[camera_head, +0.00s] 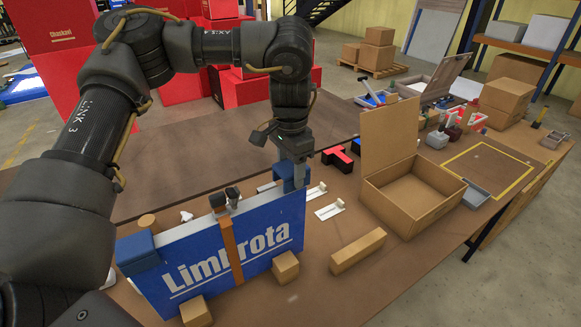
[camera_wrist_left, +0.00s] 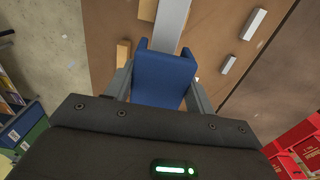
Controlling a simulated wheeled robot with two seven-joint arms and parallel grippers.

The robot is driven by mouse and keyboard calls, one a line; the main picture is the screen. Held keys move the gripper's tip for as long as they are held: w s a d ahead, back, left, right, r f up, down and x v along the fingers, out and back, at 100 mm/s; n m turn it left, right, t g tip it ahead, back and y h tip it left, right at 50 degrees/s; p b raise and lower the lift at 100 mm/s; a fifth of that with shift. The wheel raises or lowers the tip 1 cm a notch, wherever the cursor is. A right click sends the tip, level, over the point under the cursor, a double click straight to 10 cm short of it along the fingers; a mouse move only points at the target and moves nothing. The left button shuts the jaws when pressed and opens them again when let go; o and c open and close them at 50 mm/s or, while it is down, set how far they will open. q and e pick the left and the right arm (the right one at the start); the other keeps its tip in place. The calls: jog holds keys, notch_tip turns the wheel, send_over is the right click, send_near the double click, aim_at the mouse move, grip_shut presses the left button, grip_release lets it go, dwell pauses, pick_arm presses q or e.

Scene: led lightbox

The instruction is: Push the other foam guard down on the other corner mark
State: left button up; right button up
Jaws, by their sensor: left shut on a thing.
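The blue lightbox (camera_head: 215,255) with "Limbrota" on its face stands upright on the table. One blue foam guard (camera_head: 137,250) sits over its left top corner. My left gripper (camera_head: 292,168) points down at the right top corner and is shut on the other blue foam guard (camera_head: 288,185). In the left wrist view this guard (camera_wrist_left: 160,78) lies between the two fingers of my left gripper (camera_wrist_left: 160,92), in line with the lightbox's pale top edge (camera_wrist_left: 172,25). The corner mark is hidden, and I cannot tell how far down the guard sits. My right gripper is not in view.
A brown strap (camera_head: 231,250) crosses the lightbox, with dark clamp-like parts (camera_head: 225,198) on top. Small blocks (camera_head: 286,267) stand at its front. A long block (camera_head: 358,250) and an open carton (camera_head: 408,195) are to the right. Small white pieces (camera_head: 329,211) lie behind.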

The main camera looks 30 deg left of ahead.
aim_at(290, 183)
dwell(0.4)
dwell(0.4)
pick_arm(q)
jog(key=shift+p, duration=0.5)
dwell(0.6)
jog(key=shift+f, duration=0.75)
jog(key=shift+f+b, duration=1.2)
jog(key=shift+f, duration=0.45)
jog(key=o, duration=1.1)
